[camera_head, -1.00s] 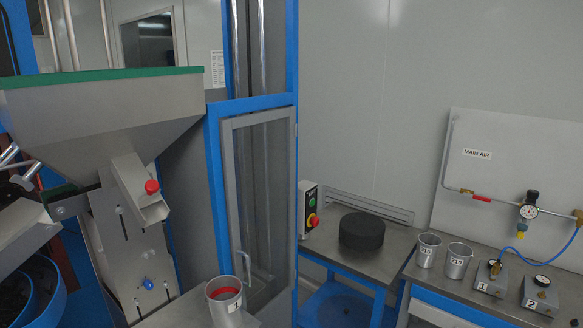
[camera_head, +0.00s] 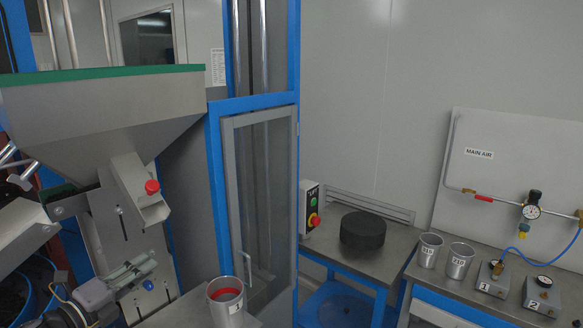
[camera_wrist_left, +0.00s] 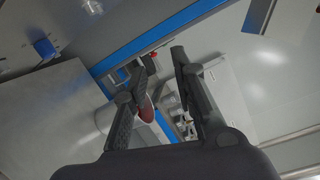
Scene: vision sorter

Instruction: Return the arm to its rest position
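My left gripper (camera_head: 152,262) comes in from the lower left of the head view, in front of the lower part of the hopper machine. Its two fingers point right, toward the upper side of a metal cup (camera_head: 230,311) with red contents, and are clear of it. In the left wrist view the fingers (camera_wrist_left: 163,55) stand apart with nothing held between them. The cup with its red contents (camera_wrist_left: 147,107) shows partly behind the left finger there. My right gripper is not in view.
The grey hopper (camera_head: 110,105) with a chute (camera_head: 138,190) stands close above my left gripper. A blue-framed cabinet (camera_head: 260,195) is beside it. On benches at right are a black round block (camera_head: 362,231), two metal cups (camera_head: 430,249) (camera_head: 459,260) and air valves (camera_head: 492,278).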

